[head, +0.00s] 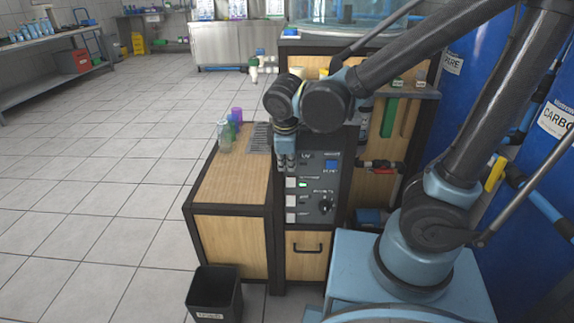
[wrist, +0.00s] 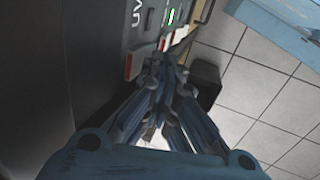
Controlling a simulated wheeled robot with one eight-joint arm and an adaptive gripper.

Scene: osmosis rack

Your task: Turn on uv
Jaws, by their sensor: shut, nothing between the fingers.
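The dark control panel (head: 328,172) stands upright on the rack front, with a "UV" label near its top. White switches line its left edge. In the wrist view, the panel (wrist: 118,30) shows a red-and-white switch (wrist: 132,65) beside the "UV" label. More switches (wrist: 164,42) lie farther along the edge. A green light (head: 303,184) glows by one lower switch. My gripper (head: 286,166) is shut and empty, pointing down in front of the panel's upper left. In the wrist view, its fingertips (wrist: 170,60) are close to the UV switch; contact cannot be told.
A wooden counter (head: 232,180) with colored cups (head: 234,118) stands left of the panel. A black bin (head: 214,293) stands on the floor in front. Blue tanks (head: 540,140) stand at right. The tiled floor at left is clear.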

